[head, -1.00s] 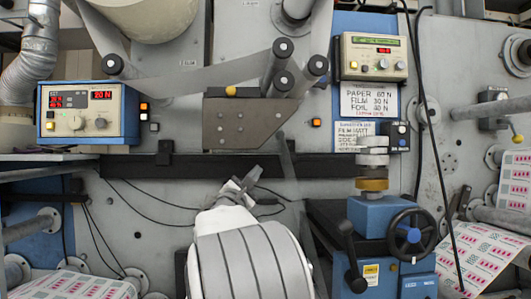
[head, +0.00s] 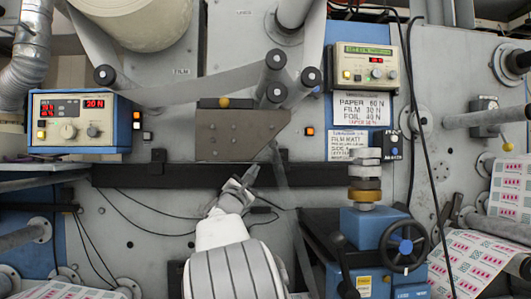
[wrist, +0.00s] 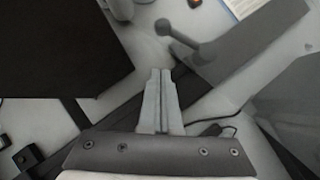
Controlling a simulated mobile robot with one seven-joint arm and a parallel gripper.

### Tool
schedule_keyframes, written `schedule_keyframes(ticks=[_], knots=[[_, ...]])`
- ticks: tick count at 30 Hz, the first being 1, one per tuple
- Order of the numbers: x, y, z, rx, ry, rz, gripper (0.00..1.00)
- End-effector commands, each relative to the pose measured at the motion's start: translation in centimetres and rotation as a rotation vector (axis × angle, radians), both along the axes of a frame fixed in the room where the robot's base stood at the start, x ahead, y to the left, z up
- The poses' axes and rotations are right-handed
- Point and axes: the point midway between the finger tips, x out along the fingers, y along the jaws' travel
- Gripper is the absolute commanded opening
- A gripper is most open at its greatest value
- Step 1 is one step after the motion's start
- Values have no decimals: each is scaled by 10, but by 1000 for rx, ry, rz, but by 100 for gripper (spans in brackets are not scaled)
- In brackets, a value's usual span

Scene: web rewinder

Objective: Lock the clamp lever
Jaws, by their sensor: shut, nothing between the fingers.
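A black lever (head: 343,263) stands at the left side of the blue handwheel unit (head: 368,228). A short lever with a yellow ball (head: 224,103) sits at the top edge of a grey plate (head: 240,137). I cannot tell for sure which is the clamp lever. My gripper (head: 254,171) is below the plate, apart from the black lever and up and left of it. In the wrist view, the gripper fingers (wrist: 160,74) are together and empty. A grey lever with a rounded end (wrist: 183,38) lies beyond the fingertips, apart from them.
A black handwheel (head: 404,247) is on the unit's right side. A dark horizontal bar (head: 130,176) runs behind my gripper. A thin strip (head: 280,175) hangs close right of it. Rollers (head: 275,60) stick out above the plate. Cables hang at the right.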

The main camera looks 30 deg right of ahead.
Motion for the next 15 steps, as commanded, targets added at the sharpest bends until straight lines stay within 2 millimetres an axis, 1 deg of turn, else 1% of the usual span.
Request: schedule_keyframes(ticks=[1,7,10,15], knots=[[5,-7,6,-2,-1,-2,0],[21,-28,20,-2,0,-2,0],[18,-38,33,-1,-1,-3,0],[16,-48,45,0,0,0,0]])
